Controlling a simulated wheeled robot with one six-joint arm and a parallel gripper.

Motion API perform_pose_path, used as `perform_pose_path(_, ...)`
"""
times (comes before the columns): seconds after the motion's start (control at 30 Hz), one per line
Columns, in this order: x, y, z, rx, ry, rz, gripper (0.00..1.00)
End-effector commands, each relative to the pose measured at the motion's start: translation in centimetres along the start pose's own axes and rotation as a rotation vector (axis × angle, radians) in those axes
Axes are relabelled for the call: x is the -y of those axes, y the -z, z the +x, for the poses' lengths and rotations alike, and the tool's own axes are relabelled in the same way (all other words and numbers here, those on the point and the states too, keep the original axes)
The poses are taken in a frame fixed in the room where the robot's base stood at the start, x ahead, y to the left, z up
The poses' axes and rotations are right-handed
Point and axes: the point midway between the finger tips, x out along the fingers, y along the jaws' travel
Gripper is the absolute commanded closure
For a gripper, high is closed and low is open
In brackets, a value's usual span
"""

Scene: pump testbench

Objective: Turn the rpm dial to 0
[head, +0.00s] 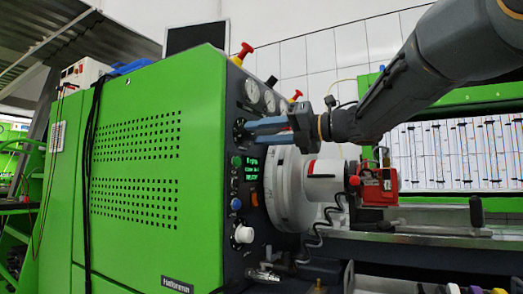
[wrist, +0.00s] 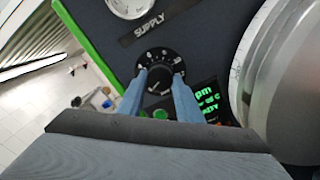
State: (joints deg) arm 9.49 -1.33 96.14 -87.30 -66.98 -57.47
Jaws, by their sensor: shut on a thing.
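The rpm dial (wrist: 156,62) is a black round knob with white scale marks on the dark panel, below the "SUPPLY" label. My gripper (wrist: 160,78) has its two blue fingers on either side of the dial, shut on it. In the head view my gripper (head: 250,131) reaches in from the right, with its fingertips at the panel. The dial (head: 239,126) is mostly hidden there by the fingers. A pale pointer mark shows on the dial in the wrist view, but the number it points at is too small to read.
A green-lettered display (head: 253,168) sits below the dial. A large metal disc (head: 287,190) stands close on its right. Gauges (head: 252,90) are above. A green button (head: 236,160), blue button (head: 236,204) and white knob (head: 243,234) are lower on the panel.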

Motion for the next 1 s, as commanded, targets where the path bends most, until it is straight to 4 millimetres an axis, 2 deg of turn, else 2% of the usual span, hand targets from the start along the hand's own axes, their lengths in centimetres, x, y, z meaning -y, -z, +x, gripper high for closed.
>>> perform_pose_path(0.03,0.31,0.49,0.12,-0.006,-0.002,-0.033,0.90)
perform_pose_path(0.4,0.13,0.36,0.10,-0.010,-0.002,-0.183,0.90)
perform_pose_path(0.93,-0.03,0.23,0.07,-0.011,-0.002,-0.208,0.90)
perform_pose_path(0.97,-0.03,0.23,0.07,-0.011,-0.003,-0.208,0.66)
perform_pose_path(1.0,-0.02,0.22,0.07,-0.010,-0.002,-0.207,0.59)
